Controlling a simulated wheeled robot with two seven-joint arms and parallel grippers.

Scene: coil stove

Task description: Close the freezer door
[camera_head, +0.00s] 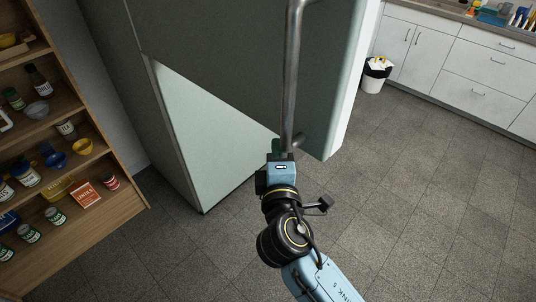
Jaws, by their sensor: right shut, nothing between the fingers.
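The freezer door (225,45) is a large grey-green panel across the upper middle of the head view. It stands open, swung out from the cabinet, with its pale edge (346,100) showing on the right. A long vertical metal handle (292,70) runs down its face. A lower front panel (205,140) of the appliance shows below the door, partly lit. My right gripper (281,150) is at the lower end of the handle, close to the door face. It is shut with nothing between its fingers; whether it touches the handle or door is unclear. My left gripper is out of view.
A wooden shelf (125,208) with jars, bowls and boxes stands at the left. White drawers and cupboards (480,75) line the upper right, with a small bin (373,84) beside them. The tiled floor (430,200) is clear at the right.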

